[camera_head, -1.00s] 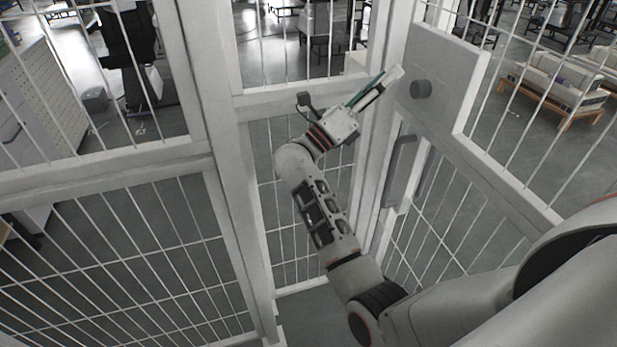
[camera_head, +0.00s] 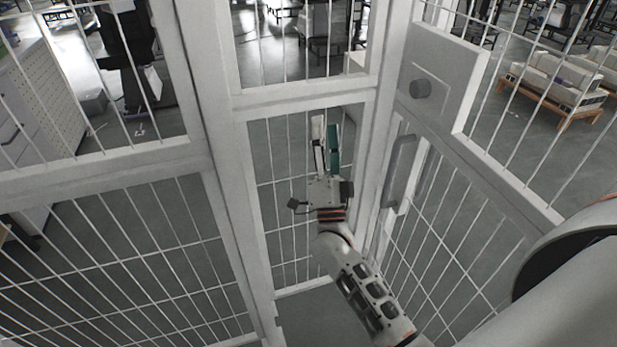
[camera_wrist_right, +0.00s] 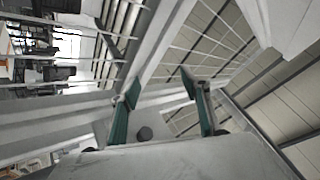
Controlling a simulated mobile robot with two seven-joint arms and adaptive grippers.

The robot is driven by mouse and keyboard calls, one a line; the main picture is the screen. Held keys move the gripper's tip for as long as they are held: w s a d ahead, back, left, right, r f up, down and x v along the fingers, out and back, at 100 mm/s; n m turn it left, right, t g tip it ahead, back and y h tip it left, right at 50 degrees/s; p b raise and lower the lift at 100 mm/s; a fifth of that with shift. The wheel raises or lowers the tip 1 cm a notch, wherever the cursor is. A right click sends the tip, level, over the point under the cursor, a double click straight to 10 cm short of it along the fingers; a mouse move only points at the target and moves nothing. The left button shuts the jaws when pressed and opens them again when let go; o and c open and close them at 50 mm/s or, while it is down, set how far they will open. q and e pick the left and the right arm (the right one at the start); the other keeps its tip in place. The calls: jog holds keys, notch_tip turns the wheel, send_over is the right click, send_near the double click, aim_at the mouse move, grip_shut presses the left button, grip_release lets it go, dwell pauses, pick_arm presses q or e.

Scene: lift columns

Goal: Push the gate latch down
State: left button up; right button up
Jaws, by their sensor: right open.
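The gate has a light grey plate (camera_head: 450,75) with a dark round knob (camera_head: 420,88) on its left part. A long grey handle (camera_head: 399,172) stands upright on the gate frame below the plate. I cannot tell which of these parts is the latch. My right gripper (camera_head: 326,130) is open and empty, left of the knob and handle and apart from both, with its fingers pointing up in the head view. In the right wrist view the two green-lined fingers (camera_wrist_right: 160,88) are spread, and a dark round knob (camera_wrist_right: 145,133) shows between them. My left gripper is not in view.
White frame posts (camera_head: 228,180) and wire mesh panels (camera_head: 110,260) surround my right arm on the left and front. A crossbar (camera_head: 300,98) runs close behind the fingertips. A pale sofa (camera_head: 555,85) stands beyond the fence.

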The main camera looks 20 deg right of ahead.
jog(key=s+a+f+n+g+y, duration=0.1)
jog(key=s+a+f+n+y, duration=0.1)
jog(key=a+f+n+y, duration=0.3)
notch_tip(320, 180, down, 5)
jog(key=n+y, duration=0.3)
jog(key=shift+a+n, duration=0.2)
jog(key=shift+n, duration=0.2)
